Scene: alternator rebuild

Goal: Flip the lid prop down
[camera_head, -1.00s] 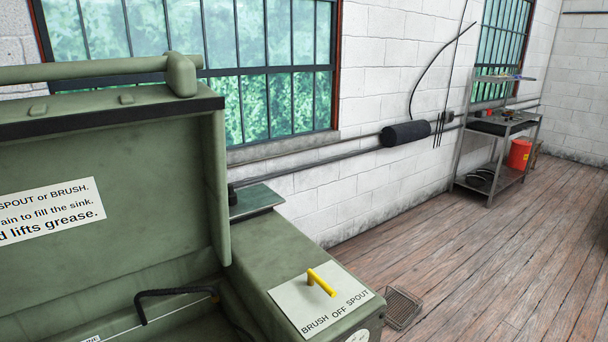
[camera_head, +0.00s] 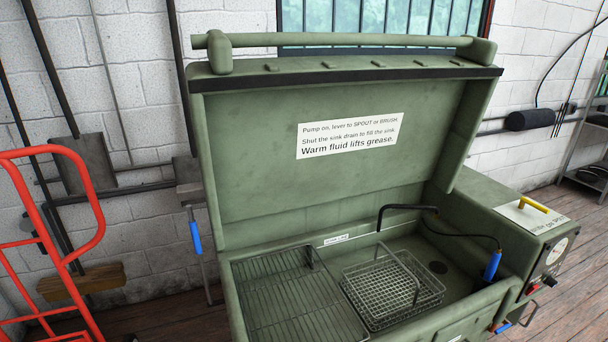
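The green parts washer stands with its lid (camera_head: 270,130) raised, and the lid's inside faces me. A grey metal bar with a blue grip (camera_head: 195,238) hangs or stands upright at the washer's left side, by a small grey bracket (camera_head: 189,192). It may be the lid prop, but no label marks it and I cannot tell whether it bears the lid. My gripper is not in view.
The open sink holds a wire basket (camera_head: 390,290), a grate (camera_head: 290,310), a black spout (camera_head: 410,208) and a blue-handled brush (camera_head: 492,266). A yellow lever (camera_head: 533,205) is on the right-hand box. A red hand truck (camera_head: 60,235) stands at the left, near the wall.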

